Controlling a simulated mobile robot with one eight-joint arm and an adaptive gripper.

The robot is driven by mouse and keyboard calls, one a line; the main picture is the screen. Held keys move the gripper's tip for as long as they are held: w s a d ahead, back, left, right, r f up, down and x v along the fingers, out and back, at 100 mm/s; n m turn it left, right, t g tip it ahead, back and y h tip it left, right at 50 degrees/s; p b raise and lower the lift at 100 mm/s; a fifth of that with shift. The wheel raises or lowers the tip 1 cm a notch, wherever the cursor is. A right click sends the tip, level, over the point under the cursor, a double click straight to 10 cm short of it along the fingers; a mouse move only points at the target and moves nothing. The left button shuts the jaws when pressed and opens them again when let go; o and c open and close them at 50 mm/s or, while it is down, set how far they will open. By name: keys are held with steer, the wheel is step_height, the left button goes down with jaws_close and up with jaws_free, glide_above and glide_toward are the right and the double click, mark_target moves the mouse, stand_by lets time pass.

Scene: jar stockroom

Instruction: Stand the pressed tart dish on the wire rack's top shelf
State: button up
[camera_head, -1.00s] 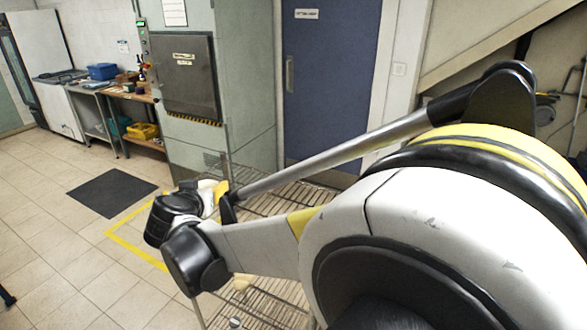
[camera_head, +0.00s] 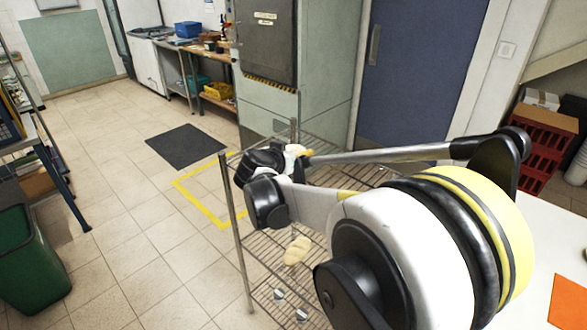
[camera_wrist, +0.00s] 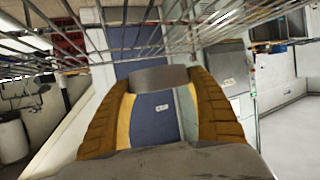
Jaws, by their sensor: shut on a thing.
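My gripper (camera_wrist: 160,88) is shut on a plain grey, rounded thing, which I take to be the tart dish (camera_wrist: 159,77). Only its edge shows between the two yellow-brown fingers. In the head view my wrist hides the dish and most of the gripper. The wire rack (camera_head: 237,220) stands in front of me, and my wrist is at about the height of its top shelf (camera_head: 350,171). The rack's wires (camera_wrist: 60,55) also cross the top of the wrist view, whose picture looks upside down. I cannot tell whether the dish touches the shelf.
A pale lumpy thing (camera_head: 297,250) and small round things lie on a lower rack shelf. A grey cabinet (camera_head: 325,70) and blue door (camera_head: 410,75) stand behind. A green bin (camera_head: 30,265) is at left, red crates (camera_head: 545,135) at right. The tiled floor left of the rack is open.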

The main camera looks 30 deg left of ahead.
steer(key=shift+a+f, duration=0.55)
steer(key=shift+a, duration=0.3)
steer(key=shift+f+b, duration=0.85)
steer(key=shift+f, duration=1.05)
steer(key=shift+f, duration=0.2)
steer(key=o, duration=1.2)
steer(key=shift+r, duration=0.1)
